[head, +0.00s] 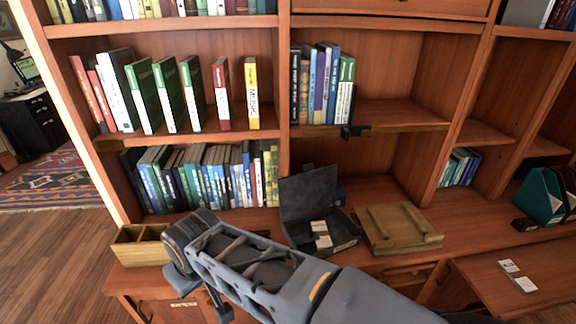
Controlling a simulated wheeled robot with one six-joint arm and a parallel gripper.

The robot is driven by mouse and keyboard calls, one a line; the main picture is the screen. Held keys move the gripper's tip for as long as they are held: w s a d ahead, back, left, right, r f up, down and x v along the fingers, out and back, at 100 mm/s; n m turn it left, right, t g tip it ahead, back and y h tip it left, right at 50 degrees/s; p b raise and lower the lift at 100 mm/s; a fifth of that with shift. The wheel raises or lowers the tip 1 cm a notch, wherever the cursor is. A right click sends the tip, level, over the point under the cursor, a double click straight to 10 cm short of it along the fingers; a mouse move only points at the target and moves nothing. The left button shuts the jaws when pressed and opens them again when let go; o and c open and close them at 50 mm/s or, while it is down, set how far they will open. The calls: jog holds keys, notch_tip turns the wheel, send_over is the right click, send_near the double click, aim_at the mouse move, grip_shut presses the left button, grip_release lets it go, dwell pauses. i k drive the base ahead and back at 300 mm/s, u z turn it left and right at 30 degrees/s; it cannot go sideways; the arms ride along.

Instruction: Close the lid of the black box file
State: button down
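The black box file (343,232) sits on the desk-height ledge of the bookcase, near the middle of the head view. Its lid (308,193) stands open, raised at the back left and leaning near upright. White paper or label pieces (321,234) show inside the box. My grey arm crosses the lower middle in front of the ledge, close to the box's front left in the picture.
A wooden tray (400,228) stands right beside the box. An open wooden box (140,246) is at the left end of the ledge. A teal magazine file (543,197) stands at far right. The ledge between tray and file is mostly clear.

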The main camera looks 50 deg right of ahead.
aim_at(311, 190)
jog(key=k, duration=0.45)
jog(key=z, duration=1.65)
jog(key=i, duration=0.4)
jog(key=z, duration=2.1)
jog(key=k, duration=0.95)
jog(key=u, duration=2)
jog(key=i, duration=0.5)
jog(key=z, duration=0.1)
